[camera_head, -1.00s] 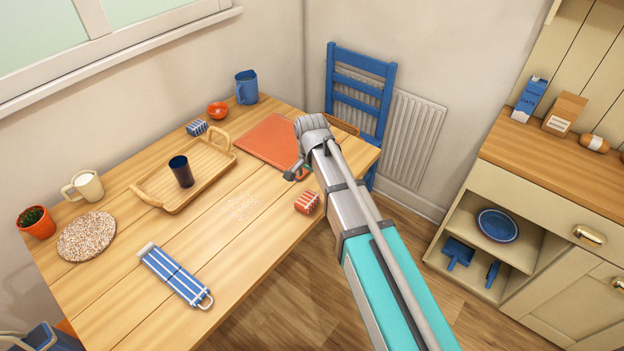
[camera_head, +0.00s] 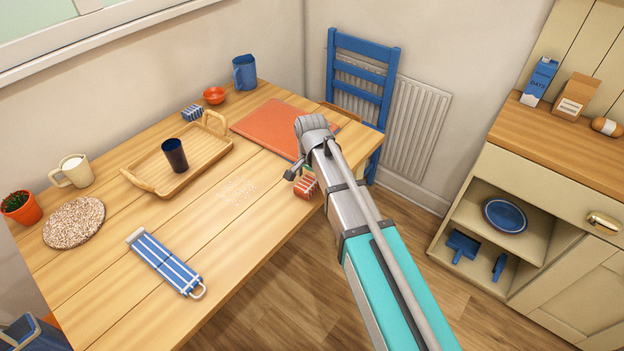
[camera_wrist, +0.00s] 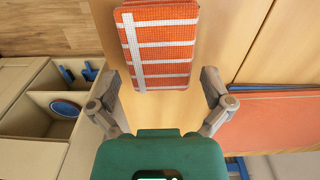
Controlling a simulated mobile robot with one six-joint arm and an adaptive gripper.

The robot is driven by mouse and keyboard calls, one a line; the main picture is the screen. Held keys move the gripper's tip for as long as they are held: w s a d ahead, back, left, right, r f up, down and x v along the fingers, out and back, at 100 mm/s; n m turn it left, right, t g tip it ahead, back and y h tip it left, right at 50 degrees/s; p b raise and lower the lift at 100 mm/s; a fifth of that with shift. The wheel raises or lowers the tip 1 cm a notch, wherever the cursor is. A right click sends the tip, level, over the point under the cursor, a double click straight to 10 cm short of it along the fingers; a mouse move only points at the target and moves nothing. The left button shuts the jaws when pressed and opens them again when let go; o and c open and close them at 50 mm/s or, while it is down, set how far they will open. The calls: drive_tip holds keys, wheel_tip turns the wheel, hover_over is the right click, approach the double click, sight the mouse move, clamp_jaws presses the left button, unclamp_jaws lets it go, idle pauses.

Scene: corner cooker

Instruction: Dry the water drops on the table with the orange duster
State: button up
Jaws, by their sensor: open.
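The orange duster (camera_head: 304,187), orange with white stripes, lies on the wooden table (camera_head: 100,310) near its right front edge. In the wrist view the duster (camera_wrist: 165,45) is ahead of my gripper (camera_wrist: 162,82), its near end between the fingertips' lines. The fingers are spread apart and hold nothing. In the head view my gripper (camera_head: 296,174) is just above and beside the duster, partly covering it. The water drops (camera_head: 237,190) show as a pale speckled patch on the table, left of the duster.
A tray (camera_head: 153,184) with a dark cup (camera_head: 174,155) stands behind the drops. An orange mat (camera_head: 265,125) lies behind my gripper. A blue chair (camera_head: 360,85) stands beyond the table. Bare table surrounds the drops.

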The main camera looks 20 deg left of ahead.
sight(312, 179)
drive_tip(key=shift+f, duration=0.25)
drive_tip(key=c, duration=1.1)
drive_tip(key=shift+r, duration=0.1)
drive_tip(key=shift+r+p, duration=2.9)
drive_tip(key=shift+r, duration=0.05)
drive_tip(key=shift+w, duration=0.1)
